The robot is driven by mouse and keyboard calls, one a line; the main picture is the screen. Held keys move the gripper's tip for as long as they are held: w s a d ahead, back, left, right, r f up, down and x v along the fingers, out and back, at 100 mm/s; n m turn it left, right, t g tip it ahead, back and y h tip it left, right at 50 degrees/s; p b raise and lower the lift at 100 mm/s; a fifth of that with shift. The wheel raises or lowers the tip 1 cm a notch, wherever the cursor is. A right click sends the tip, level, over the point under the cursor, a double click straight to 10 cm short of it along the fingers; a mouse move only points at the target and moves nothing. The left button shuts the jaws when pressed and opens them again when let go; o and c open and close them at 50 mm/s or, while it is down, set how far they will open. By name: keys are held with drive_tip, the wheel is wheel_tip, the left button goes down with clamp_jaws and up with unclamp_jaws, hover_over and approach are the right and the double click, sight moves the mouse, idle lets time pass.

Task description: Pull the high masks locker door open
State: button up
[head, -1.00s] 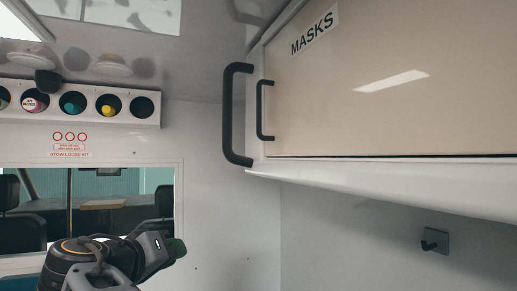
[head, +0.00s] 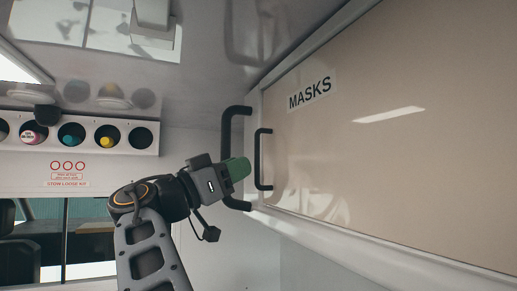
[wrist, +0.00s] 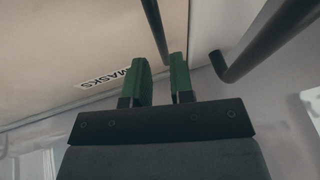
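The MASKS locker door (head: 400,170) is a beige panel on the upper right and looks shut. Its dark handle (head: 258,148) stands upright near the door's left edge. My gripper (head: 243,168) is raised just left of this handle. In the wrist view, the green fingers (wrist: 160,62) are open with a gap between them. The door handle (wrist: 155,28) runs down toward that gap, its lower end at about the fingertips. I cannot tell whether it is between them. The MASKS label (wrist: 98,80) shows left of the fingers.
A thicker dark grab bar (head: 228,150) is fixed just left of the door handle and passes behind my gripper; it is also on the right in the wrist view (wrist: 270,38). A white rack (head: 85,132) with round holes hangs on the far wall.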

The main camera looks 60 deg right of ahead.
sight(256, 159)
drive_tip(key=shift+p+x, duration=1.1)
drive_tip(key=shift+x, duration=1.7)
clamp_jaws()
